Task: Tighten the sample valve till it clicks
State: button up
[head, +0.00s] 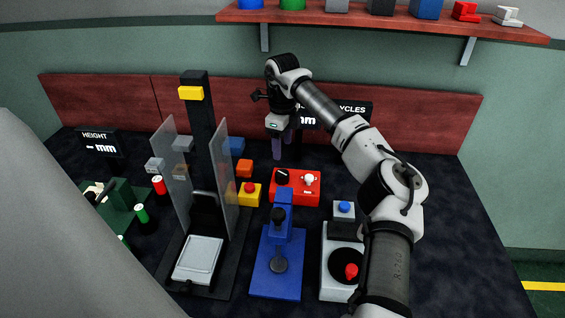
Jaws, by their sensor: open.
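No part is labelled as the sample valve in the head view, so I cannot tell for certain which one it is. A red box (297,200) in the middle of the bench carries a black knob (282,177) and a white knob (309,180). A white unit (330,285) at the front right has a black round disc (346,265) with a red knob (351,271). My gripper (286,148) points down behind the red box, in front of the dark red back panel. It is open, with nothing seen between its fingers, and apart from the knobs.
A blue press (275,272) stands front centre. Left of it are a black-based stand (200,110) with clear side panels and a green fixture (115,210). Small coloured blocks and a yellow box (249,196) lie behind. A shelf (380,20) hangs above. The bench's right side is clear.

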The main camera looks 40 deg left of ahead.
jog(key=shift+r, duration=2.05)
